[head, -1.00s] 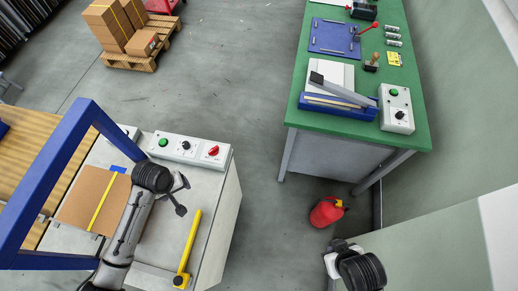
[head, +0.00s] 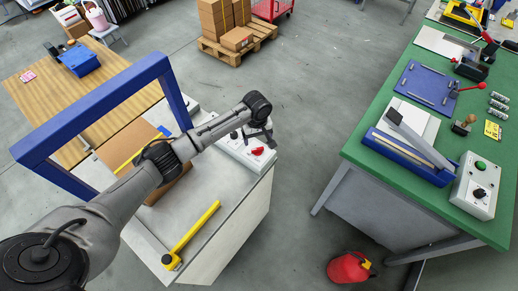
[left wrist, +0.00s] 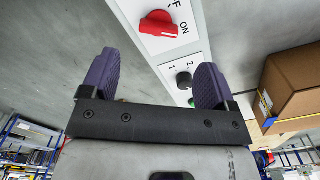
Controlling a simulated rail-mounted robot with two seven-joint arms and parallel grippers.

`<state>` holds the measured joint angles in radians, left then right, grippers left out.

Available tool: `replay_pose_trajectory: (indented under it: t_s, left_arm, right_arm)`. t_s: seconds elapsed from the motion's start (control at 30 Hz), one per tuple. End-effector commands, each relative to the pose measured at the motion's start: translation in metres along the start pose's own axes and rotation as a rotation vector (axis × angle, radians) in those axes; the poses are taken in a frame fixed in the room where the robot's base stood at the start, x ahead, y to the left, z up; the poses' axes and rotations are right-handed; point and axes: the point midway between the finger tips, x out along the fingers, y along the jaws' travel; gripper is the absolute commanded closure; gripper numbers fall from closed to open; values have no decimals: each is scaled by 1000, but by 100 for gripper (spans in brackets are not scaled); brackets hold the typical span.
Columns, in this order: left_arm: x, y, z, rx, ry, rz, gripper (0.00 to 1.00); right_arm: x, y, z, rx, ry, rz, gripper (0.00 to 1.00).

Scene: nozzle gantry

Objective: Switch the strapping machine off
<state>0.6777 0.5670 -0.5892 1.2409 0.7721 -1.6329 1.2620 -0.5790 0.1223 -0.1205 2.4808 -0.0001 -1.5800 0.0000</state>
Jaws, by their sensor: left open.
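The strapping machine has a blue arch (head: 90,103) over a grey top (head: 232,190). Its white control panel (head: 229,149) carries a red switch (head: 257,151) at the near right end. The left wrist view shows the red switch (left wrist: 157,24) large, its handle lying toward the ON mark; of the other label only an F shows. A black selector (left wrist: 184,80) marked 1 and 2 sits beside it. A green button is mostly hidden by a finger. My left gripper (head: 264,132) is open and empty above the panel, apart from the red switch. My right gripper is not in view.
A cardboard box (head: 171,186) with a yellow strap lies under the arch, partly behind my left arm. A green bench (head: 380,145) is to the right, with a red extinguisher (head: 349,267) on the floor.

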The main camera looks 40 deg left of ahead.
Motion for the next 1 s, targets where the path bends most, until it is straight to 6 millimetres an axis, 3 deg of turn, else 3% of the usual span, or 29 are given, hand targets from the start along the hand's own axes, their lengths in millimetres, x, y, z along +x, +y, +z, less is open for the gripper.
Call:
replay_pose_trajectory:
  t_s: [0.2, 0.4, 0.63, 0.97, 1.0]
  left_arm:
    - [40, 0, 0, 1, -1, 0, 19]
    - [64, 0, 0, 1, 0, 0, 19]
    - [76, 1, 0, 2, 0, 1, 19]
    - [77, 1, 0, 2, 1, 2, 19]
    - [77, 1, 0, 2, 1, 2, 23]
  right_arm:
    - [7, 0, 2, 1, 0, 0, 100]
    - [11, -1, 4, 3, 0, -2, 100]
    - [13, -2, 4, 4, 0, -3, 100]
    - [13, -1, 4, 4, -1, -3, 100]
    - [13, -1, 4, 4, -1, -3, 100]
